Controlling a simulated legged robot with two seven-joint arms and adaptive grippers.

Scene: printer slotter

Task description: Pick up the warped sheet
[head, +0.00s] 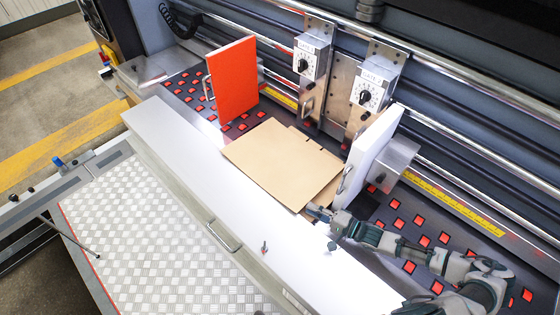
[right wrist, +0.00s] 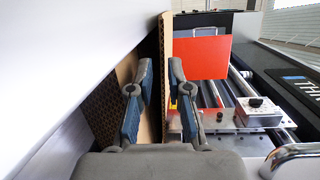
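Tan cardboard sheets (head: 275,158) lie overlapped on the feed deck between the orange plate and the white plate. A second sheet's edge (head: 322,160) shows from beneath at the right. I cannot tell for sure which one is warped. My right gripper (head: 318,212) is at the near right corner of the sheets. In the right wrist view its two fingers (right wrist: 157,70) stand apart, with tan cardboard (right wrist: 166,40) between and behind them; contact is unclear. A dark corrugated edge (right wrist: 98,112) shows left of the fingers. My left gripper is not in view.
The orange plate (head: 232,80) stands left of the sheets and the white plate (head: 372,150) right of them, close to my right arm. Two gate dial boxes (head: 312,58) are behind. A white ledge (head: 190,150) runs along the front and is largely clear.

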